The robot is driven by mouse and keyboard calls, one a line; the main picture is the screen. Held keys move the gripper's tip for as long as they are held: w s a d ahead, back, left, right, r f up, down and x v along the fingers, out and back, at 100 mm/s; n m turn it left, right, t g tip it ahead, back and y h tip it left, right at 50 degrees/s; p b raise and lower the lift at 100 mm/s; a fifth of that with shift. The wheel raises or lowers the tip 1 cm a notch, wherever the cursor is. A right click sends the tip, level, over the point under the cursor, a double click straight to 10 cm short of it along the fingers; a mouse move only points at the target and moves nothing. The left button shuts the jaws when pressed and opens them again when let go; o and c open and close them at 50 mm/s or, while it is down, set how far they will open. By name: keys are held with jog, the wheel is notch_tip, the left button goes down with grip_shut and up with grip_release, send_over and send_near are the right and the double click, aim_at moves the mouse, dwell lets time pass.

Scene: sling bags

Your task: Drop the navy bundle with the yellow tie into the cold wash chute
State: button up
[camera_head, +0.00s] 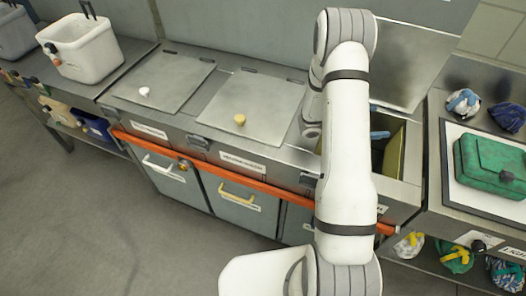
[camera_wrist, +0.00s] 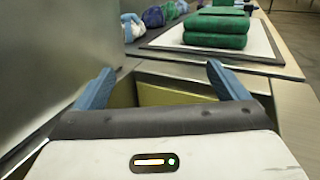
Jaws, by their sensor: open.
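My gripper (camera_wrist: 160,70) is open, with two blue fingers spread wide and nothing between them. It is over the open chute (camera_wrist: 165,95) at the right of the counter, whose inside shows a yellowish panel. In the head view my arm hides most of this chute (camera_head: 413,150), and its lid (camera_head: 415,60) stands raised behind. I cannot read which chute is the cold wash one. A dark navy bundle (camera_head: 508,117) lies on the right counter, but its tie colour cannot be told. No navy bundle with a clear yellow tie shows.
Two chute lids are shut, one with a white knob (camera_head: 144,91), one with a yellow knob (camera_head: 240,119). An orange rail (camera_head: 250,183) runs along the front. A green folded stack (camera_head: 490,165) lies on the right. Several bundles sit on the shelf below; a white bin (camera_head: 85,50) stands left.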

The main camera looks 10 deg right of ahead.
jog(key=a+b, duration=0.1)
jog(key=a, duration=0.6)
jog(key=shift+w+a+b, duration=0.35)
jog(key=shift+a+b, duration=0.05)
